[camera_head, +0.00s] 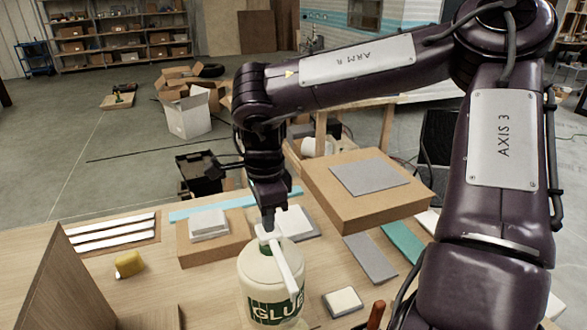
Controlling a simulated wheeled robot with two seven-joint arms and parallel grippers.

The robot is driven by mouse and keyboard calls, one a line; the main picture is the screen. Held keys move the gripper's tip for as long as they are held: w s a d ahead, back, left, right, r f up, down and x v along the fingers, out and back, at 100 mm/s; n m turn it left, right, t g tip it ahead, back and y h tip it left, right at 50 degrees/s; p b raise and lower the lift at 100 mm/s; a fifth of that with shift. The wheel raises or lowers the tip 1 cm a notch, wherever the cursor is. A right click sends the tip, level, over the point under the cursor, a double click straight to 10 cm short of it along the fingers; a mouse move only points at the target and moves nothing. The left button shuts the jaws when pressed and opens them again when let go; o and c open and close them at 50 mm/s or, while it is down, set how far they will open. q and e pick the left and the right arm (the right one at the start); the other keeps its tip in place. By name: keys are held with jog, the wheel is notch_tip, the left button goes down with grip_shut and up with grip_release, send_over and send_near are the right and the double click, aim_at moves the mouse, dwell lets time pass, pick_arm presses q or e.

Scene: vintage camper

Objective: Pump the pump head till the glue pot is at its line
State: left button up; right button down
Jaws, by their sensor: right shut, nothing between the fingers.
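A cream glue bottle (258,272) with a green label reading GLUE stands upright on the wooden workbench near the front middle. Its white pump head (268,235) sits on top, with a long white spout (284,268) pointing forward and slightly right. My right gripper (268,220) points down, shut and empty, directly over the pump head. Its tips look to be at or very near the top of the head; I cannot tell whether they touch. I cannot make out a glue pot or its line. My left gripper is not in view.
A raised brown block with a grey sheet (370,175) stands right of the bottle. A brown block with white pads (208,224) lies behind left. A small white-topped pad (343,301), a red handle (376,314) and a yellow item (129,264) are nearby.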

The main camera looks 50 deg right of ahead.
jog(key=shift+s+f, duration=0.1)
jog(key=shift+f, duration=0.2)
jog(key=shift+r, duration=0.1)
notch_tip(320, 180, up, 10)
jog(key=p, duration=0.9)
dwell(0.4)
